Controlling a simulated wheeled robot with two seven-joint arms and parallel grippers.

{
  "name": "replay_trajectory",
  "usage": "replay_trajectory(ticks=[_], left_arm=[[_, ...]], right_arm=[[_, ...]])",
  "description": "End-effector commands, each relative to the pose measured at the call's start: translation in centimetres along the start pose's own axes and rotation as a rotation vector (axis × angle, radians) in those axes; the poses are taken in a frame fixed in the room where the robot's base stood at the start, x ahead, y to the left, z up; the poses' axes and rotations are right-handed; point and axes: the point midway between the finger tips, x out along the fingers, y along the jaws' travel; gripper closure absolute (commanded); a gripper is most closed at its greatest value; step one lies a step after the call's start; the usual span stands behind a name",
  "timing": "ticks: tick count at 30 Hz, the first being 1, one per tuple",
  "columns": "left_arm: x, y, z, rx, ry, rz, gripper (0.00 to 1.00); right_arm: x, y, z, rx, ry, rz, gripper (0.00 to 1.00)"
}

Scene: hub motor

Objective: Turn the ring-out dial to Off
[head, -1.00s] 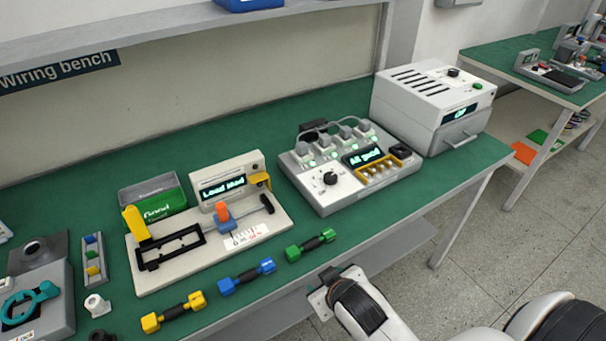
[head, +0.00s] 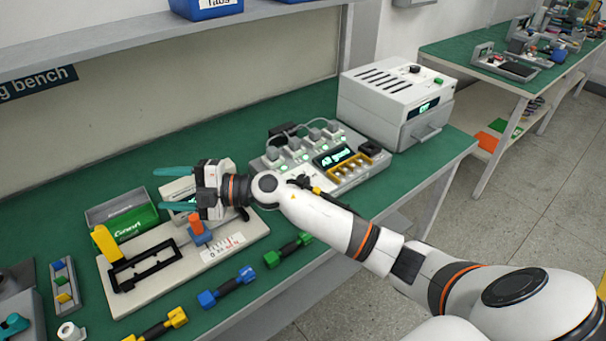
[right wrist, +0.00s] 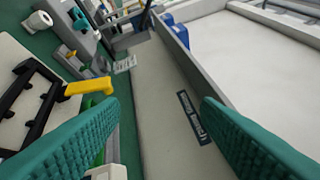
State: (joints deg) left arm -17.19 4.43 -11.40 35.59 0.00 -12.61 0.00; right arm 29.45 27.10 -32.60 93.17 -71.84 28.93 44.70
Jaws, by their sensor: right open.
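The ring-out tester (head: 352,180) is a light grey box on the green bench, with a lit display reading "All good" and several plugs along its back. Its black dial (head: 301,181) is at the front left, partly hidden behind my right arm, so its setting cannot be read. My right gripper (head: 170,189) is open and empty, with teal fingers pointing left. It is left of the tester, above the fixture with the yellow lever. In the right wrist view the two fingers (right wrist: 165,135) are wide apart with nothing between them. My left gripper is not in view.
The fixture (head: 150,285) with a yellow lever and orange knob lies below my right gripper. Yellow, blue and green dumbbell-shaped parts (head: 226,287) lie along the front edge. A large vented box (head: 395,105) stands right of the tester.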

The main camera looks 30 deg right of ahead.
Motion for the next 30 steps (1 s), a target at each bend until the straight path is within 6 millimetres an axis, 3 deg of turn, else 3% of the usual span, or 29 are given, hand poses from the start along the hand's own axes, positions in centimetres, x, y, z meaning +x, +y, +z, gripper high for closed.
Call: replay_trajectory(ticks=[4, 8, 12, 15, 18, 23, 30], left_arm=[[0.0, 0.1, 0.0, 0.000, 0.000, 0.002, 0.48], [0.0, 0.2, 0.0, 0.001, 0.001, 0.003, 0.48], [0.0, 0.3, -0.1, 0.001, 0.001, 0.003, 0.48], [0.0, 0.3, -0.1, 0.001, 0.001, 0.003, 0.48], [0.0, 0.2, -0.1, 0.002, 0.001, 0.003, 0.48], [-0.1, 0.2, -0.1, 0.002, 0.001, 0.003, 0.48], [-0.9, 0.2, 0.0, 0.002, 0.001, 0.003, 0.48]], right_arm=[[-1.9, 1.9, -4.7, -0.136, -0.011, 0.439, 0.43], [-7.6, 1.9, -10.4, -0.154, 0.120, 0.835, 0.43], [-16.0, -1.0, -15.4, -0.075, 0.358, 1.184, 0.43], [-21.2, -3.6, -16.9, 0.005, 0.518, 1.341, 0.43], [-24.6, -5.5, -17.4, 0.073, 0.627, 1.432, 0.43], [-26.4, -6.0, -17.6, 0.115, 0.684, 1.479, 0.43], [-26.6, -2.4, -18.8, 0.117, 0.680, 1.481, 0.43]])
